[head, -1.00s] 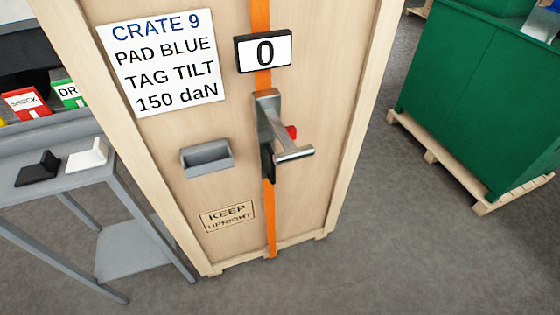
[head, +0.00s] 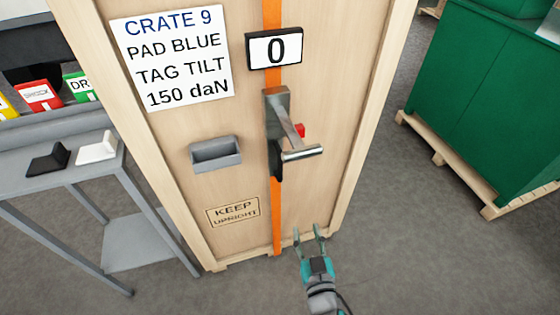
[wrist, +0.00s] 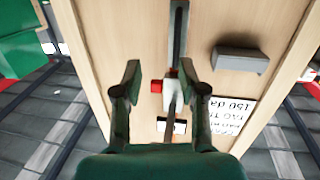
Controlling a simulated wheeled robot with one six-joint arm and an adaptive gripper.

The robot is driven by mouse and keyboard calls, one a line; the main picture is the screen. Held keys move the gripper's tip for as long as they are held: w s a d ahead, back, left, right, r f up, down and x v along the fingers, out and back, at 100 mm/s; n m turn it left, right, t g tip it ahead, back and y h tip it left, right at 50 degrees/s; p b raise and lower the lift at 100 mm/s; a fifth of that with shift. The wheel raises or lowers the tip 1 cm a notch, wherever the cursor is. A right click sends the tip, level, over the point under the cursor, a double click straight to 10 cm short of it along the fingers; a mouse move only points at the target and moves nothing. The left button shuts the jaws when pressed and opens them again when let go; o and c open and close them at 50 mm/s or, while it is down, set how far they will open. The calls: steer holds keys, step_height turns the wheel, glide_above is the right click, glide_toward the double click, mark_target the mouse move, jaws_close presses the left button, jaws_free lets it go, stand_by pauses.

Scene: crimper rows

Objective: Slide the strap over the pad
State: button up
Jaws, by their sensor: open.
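An orange strap (head: 277,220) runs vertically down the front of the wooden crate (head: 190,130). A metal tensioner (head: 276,103) with a lever handle (head: 303,153) and a red tab (head: 300,131) sits on the strap. Two angled pads, one black (head: 47,159) and one white (head: 97,149), lie on the grey cart at left. No blue pad shows. My gripper (head: 308,231) is open and empty, low in front of the crate and right of the strap. In the wrist view its fingers (wrist: 160,78) stand apart, with the red tab (wrist: 156,86) seen between them.
The crate bears a display reading 0 (head: 273,48), a label (head: 172,60) reading CRATE 9, PAD BLUE, TAG TILT, 150 daN, and a grey holder (head: 216,153). The cart (head: 80,195) holds coloured tag boxes. A green cabinet (head: 480,90) stands on a pallet at right. Floor between is clear.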

steer(key=t, duration=0.1)
glide_toward(280, 164)
steer(key=shift+m, duration=0.4)
steer(key=w, duration=0.3)
steer(key=w+a, duration=0.1)
steer(key=w, duration=0.6)
steer(key=shift+w+a+r, duration=0.1)
steer(key=shift+w+a, duration=0.1)
steer(key=shift+w, duration=0.15)
jaws_close()
